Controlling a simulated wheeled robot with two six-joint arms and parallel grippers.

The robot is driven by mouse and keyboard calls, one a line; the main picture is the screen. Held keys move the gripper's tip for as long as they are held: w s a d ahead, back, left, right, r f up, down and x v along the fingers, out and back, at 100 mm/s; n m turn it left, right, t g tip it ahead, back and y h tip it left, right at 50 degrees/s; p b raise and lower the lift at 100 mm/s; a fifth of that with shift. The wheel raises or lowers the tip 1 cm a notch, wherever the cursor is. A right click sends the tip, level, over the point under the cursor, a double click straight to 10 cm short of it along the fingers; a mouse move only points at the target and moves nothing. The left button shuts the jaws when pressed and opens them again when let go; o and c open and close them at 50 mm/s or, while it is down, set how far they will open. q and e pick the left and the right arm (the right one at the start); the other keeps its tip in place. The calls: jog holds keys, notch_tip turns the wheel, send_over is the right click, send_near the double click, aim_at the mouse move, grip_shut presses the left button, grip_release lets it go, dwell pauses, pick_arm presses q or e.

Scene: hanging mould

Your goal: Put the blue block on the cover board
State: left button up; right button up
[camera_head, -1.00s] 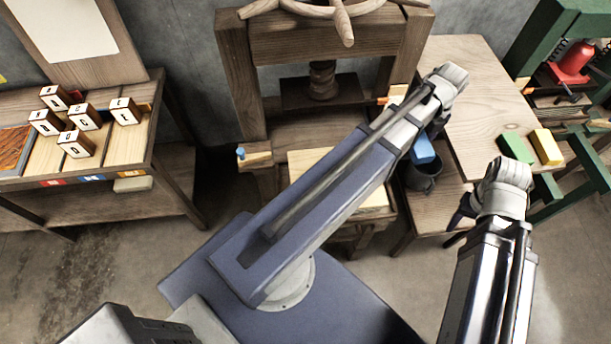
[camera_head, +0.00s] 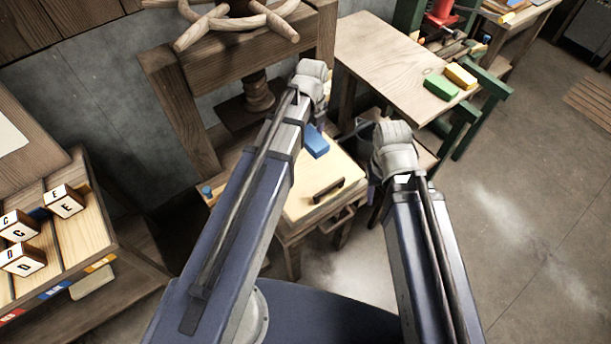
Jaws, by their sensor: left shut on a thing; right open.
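The blue block (camera_head: 316,141) is held by my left gripper (camera_head: 318,124), which is mostly hidden behind its wrist. The block shows over the back part of the cover board (camera_head: 304,203), a pale wooden board with a dark bar handle (camera_head: 328,190), in front of the press. I cannot tell whether the block touches the board.
The wooden press (camera_head: 225,61) with a spoked wheel stands behind the board. A side table (camera_head: 385,60) at right carries a green block (camera_head: 440,86) and a yellow block (camera_head: 460,76). Lettered cubes (camera_head: 64,201) sit on the left bench.

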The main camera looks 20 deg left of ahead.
aim_at(310, 172)
pick_arm(q)
jog(key=shift+f+b, duration=7.1)
jog(key=shift+f, duration=0.6)
jog(key=shift+f, duration=0.1)
jog(key=shift+f, duration=0.15)
jog(key=o, duration=1.5)
jog(key=shift+c, duration=0.2)
